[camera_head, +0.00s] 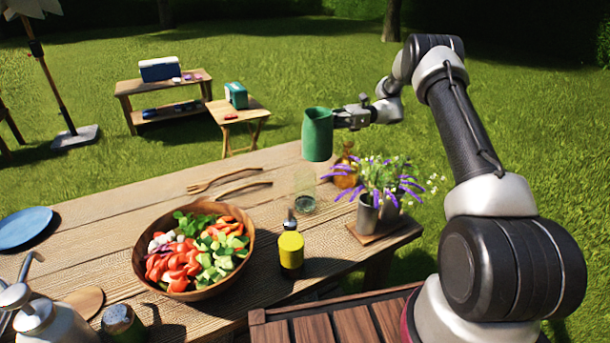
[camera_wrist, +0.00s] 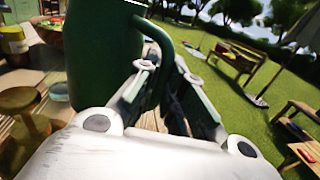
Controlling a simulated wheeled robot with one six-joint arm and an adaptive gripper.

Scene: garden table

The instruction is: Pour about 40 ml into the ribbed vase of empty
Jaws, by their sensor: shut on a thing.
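A green jug (camera_head: 317,135) is held up above the far right end of the table, looking upright. My gripper (camera_head: 352,117) is shut on its handle, from the right. In the wrist view the green jug (camera_wrist: 103,60) fills the upper left, and its curved handle (camera_wrist: 166,48) runs down between the fingers of my gripper (camera_wrist: 171,76). A clear glass vessel (camera_head: 304,188) stands on the table below the jug and slightly left. It may be the ribbed vase, but I cannot make out ribs. It looks empty. The jug's contents are hidden.
An amber bottle (camera_head: 346,172) and a metal pot (camera_head: 368,212) of purple flowers stand right of the glass vessel. A yellow bottle (camera_head: 291,250), a salad bowl (camera_head: 146,262) and wooden servers (camera_head: 235,190) are nearer or left. The wooden table (camera_head: 95,232) has bare boards behind the bowl.

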